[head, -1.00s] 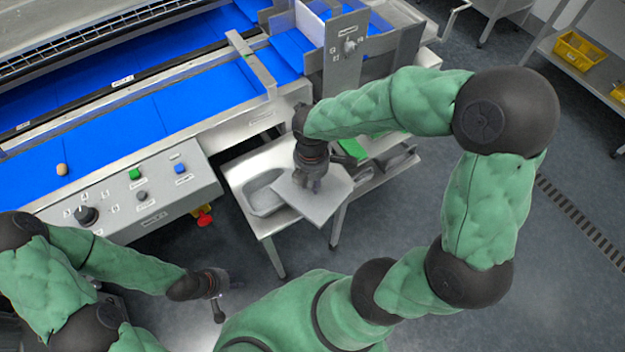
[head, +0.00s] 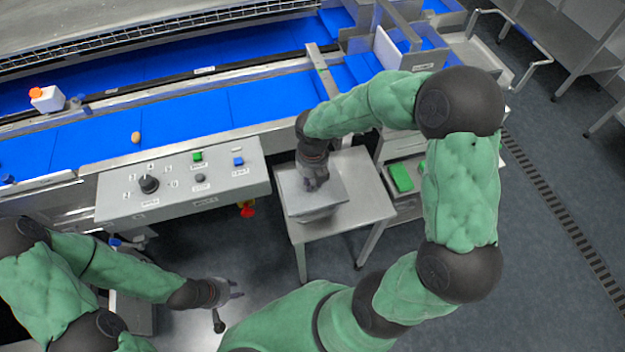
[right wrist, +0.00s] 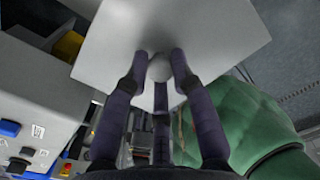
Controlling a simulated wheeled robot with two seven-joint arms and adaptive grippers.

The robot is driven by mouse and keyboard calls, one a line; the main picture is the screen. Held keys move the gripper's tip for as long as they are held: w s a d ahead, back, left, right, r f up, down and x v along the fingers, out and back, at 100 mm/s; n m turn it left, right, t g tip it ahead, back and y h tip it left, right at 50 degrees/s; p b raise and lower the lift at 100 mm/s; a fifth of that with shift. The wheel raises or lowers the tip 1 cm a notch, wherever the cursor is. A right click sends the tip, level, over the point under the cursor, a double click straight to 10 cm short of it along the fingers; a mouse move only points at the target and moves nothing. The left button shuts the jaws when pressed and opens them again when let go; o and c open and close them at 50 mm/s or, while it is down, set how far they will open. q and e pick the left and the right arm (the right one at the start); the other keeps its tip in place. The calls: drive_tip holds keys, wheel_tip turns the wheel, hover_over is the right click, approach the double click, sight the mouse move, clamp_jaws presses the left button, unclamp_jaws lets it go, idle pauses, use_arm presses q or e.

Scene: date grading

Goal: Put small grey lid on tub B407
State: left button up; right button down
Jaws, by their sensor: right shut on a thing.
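The small grey lid (head: 335,188) is a flat square plate with a round knob. In the right wrist view the lid (right wrist: 120,48) fills the upper middle, and my fingers close around its knob (right wrist: 159,68). My right gripper (head: 314,182) is shut on that knob. The grey tub (head: 318,215) stands on the small steel table, and the lid covers nearly all of it from above. I cannot tell whether the lid touches the rim. No label is readable on the tub. My left gripper (head: 236,290) is open and empty, low at the front left.
The steel table (head: 372,205) has bare room right of the tub. The control panel (head: 185,180) adjoins on the left, with the blue conveyor (head: 190,120) behind. A green item (head: 401,178) lies on a shelf at the right.

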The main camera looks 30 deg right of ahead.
sight(313, 191)
drive_tip(key=shift+f+b, duration=2.55)
drive_tip(key=shift+f, duration=0.55)
drive_tip(key=shift+f+p, duration=0.1)
drive_tip(key=shift+p, duration=0.45)
drive_tip(key=shift+f, duration=0.65)
drive_tip(key=c, duration=0.6)
unclamp_jaws()
drive_tip(key=shift+r+p, duration=3.5)
drive_tip(key=shift+r, duration=0.05)
